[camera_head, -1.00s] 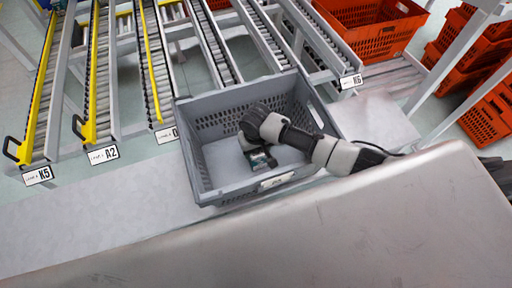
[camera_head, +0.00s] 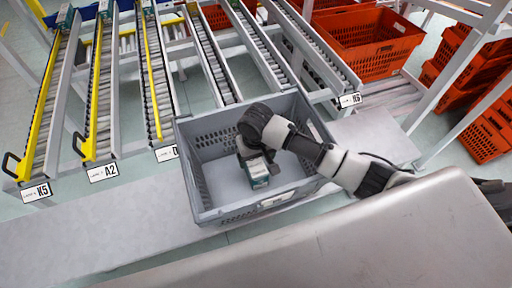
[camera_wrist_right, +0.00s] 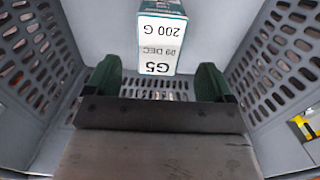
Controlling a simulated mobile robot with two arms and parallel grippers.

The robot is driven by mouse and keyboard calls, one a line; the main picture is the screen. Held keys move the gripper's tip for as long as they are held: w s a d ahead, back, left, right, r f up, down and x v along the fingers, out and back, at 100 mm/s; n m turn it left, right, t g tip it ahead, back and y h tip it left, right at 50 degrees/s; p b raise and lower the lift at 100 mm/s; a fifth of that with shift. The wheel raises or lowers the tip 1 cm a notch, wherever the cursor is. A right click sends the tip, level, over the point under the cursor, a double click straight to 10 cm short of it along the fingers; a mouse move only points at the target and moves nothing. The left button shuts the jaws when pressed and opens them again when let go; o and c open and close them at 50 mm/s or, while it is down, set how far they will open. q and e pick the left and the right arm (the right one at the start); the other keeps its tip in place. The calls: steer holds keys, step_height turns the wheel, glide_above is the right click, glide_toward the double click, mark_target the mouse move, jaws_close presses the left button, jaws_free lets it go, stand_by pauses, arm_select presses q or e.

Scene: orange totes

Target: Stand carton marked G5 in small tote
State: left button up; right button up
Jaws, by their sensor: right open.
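The carton marked G5 (camera_wrist_right: 160,40) is a white and teal box with "200 G", "09 DEC" and "G5" on its face, upside down in the right wrist view. It stands inside the small grey tote (camera_head: 199,187), and its lower part shows in the head view (camera_head: 258,178). My right gripper (camera_wrist_right: 155,80) is open, with its dark green fingers spread apart just short of the carton. In the head view my right gripper (camera_head: 249,152) is inside the tote, partly covering the carton. My left gripper is not in view.
Roller lanes with labels such as K5 (camera_head: 37,192) and A2 (camera_head: 103,172) lie beyond the tote. Orange totes (camera_head: 365,40) stand at the back right. A bare grey surface (camera_head: 100,235) extends left of the tote.

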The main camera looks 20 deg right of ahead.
steer(key=shift+r, duration=2.55)
